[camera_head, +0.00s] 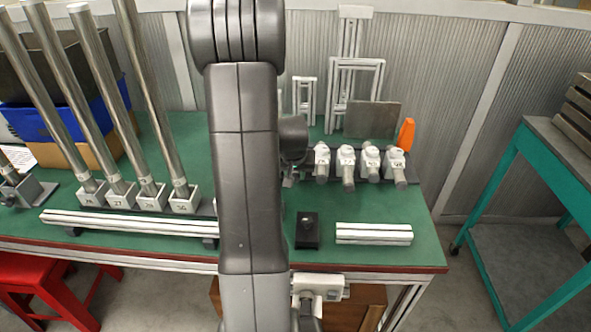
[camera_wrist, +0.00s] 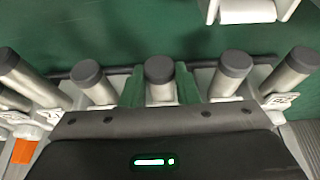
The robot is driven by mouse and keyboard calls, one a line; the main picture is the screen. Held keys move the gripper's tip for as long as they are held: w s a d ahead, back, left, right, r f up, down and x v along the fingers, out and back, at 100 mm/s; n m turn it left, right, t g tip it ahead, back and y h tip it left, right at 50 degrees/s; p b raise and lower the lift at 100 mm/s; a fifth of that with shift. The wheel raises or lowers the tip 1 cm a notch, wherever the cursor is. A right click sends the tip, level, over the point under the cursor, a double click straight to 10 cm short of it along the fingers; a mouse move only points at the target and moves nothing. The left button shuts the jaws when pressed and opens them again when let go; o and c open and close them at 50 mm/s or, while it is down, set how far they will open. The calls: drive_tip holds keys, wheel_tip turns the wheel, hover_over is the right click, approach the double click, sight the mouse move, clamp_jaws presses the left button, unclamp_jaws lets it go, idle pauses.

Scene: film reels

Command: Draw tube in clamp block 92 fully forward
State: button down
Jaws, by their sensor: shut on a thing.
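In the wrist view, several silver tubes with dark end caps stand side by side. My gripper (camera_wrist: 160,90) has its green-padded fingers on both sides of the middle tube (camera_wrist: 159,70), shut on it just behind the cap. This tube's cap lies about level with its neighbours' caps. Its clamp block is hidden under my gripper body, and I cannot read its number.
Neighbouring tubes (camera_wrist: 88,72) (camera_wrist: 233,68) stand close on both sides. A black block (camera_head: 306,232) and a white bar (camera_head: 373,234) lie on the green table in front.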

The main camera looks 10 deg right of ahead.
drive_tip(key=s, duration=0.2)
drive_tip(key=s+a+b, duration=0.1)
drive_tip(key=shift+s, duration=0.4)
drive_tip(key=c, duration=1.1)
unclamp_jaws()
drive_tip(key=shift+r, duration=0.1)
drive_tip(key=p+v, duration=0.1)
drive_tip(key=v, duration=1.2)
drive_tip(key=shift+s+r, duration=0.2)
drive_tip(key=shift+a, duration=0.15)
